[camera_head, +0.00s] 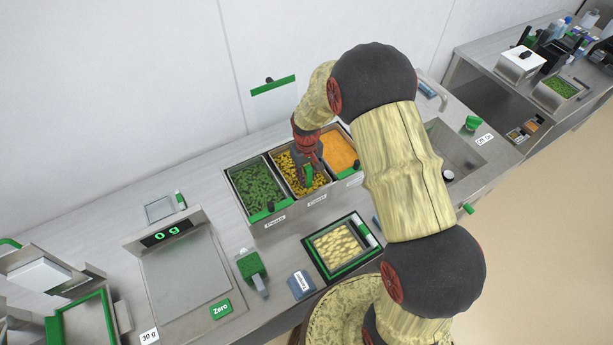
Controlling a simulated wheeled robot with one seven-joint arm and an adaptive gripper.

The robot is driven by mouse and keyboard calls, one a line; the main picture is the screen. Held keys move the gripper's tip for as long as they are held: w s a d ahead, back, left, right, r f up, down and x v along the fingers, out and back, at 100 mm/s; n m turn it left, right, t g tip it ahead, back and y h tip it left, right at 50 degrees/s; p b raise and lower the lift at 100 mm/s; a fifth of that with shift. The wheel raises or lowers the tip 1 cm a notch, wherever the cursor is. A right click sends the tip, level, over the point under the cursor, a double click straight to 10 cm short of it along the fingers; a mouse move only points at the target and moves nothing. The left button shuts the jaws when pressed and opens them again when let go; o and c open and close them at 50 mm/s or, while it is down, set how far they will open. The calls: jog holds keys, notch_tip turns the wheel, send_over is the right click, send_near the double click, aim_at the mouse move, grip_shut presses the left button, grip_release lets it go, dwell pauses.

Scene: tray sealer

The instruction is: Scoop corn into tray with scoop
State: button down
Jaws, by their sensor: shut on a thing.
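The yellow corn (288,172) fills the middle bin of a row of three. My gripper (308,163), red and dark, reaches down over the corn bin. It is shut on the green handle of the scoop (308,179), which is in or just above the corn. The scoop's bowl is hidden, so I cannot tell whether it holds corn. A dark rectangular tray (318,262) with a green edge sits on the counter in front of the bins, with pale yellow pieces inside. I cannot tell whether it is the task's tray.
A bin of green peas (256,185) stands left of the corn, an orange bin (339,150) right. A scale (185,278) reading 0 g, a green-handled tool (251,266) and a blue-grey block (301,284) are at left front. A sink (452,150) lies right.

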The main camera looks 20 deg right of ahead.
jog(key=shift+r, duration=0.1)
jog(key=shift+r+p, duration=3.55)
jog(key=shift+r, duration=2)
